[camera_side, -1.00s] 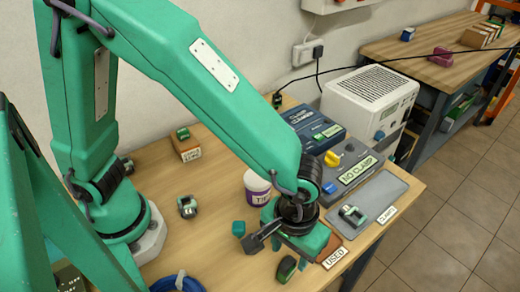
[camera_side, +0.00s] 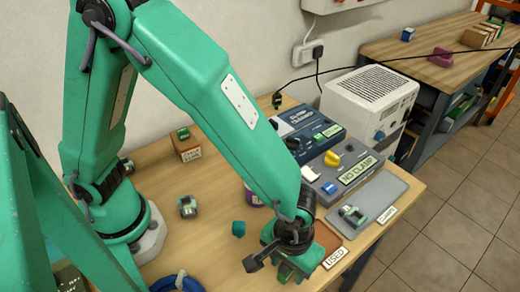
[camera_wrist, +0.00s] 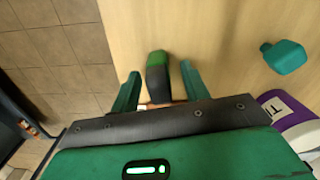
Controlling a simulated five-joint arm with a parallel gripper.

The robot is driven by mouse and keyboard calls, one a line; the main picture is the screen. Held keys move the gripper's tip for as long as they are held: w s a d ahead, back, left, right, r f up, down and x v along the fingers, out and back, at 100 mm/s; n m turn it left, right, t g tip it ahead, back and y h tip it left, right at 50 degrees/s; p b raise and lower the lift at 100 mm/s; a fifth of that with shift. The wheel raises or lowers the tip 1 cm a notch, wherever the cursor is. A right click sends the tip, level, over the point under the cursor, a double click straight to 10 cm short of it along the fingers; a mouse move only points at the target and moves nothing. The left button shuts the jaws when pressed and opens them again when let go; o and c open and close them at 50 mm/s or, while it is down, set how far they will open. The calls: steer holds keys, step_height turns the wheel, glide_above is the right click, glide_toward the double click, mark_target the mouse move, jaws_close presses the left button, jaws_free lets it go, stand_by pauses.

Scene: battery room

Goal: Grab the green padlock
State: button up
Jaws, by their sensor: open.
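A small block with a green end and a black body, which looks like the green padlock (camera_wrist: 157,72), lies on the wooden bench. In the wrist view it sits between the two green fingers of my gripper (camera_wrist: 160,80), with a gap on each side. Its near end is hidden by the gripper. In the side view my gripper (camera_side: 285,268) is low over the front of the bench and covers most of the block. The gripper is open and holds nothing.
A teal block (camera_side: 238,229) and a mostly hidden purple cup (camera_side: 250,197) stand near my gripper. The USED pad (camera_side: 327,236) is just right of it. Other small green-and-grey pieces (camera_side: 187,207) (camera_side: 352,215) lie further off. The bench's front edge is close.

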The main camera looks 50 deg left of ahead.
stand_by(0.4)
jaws_close()
steer(key=shift+r, duration=0.15)
steer(key=shift+r, duration=4.85)
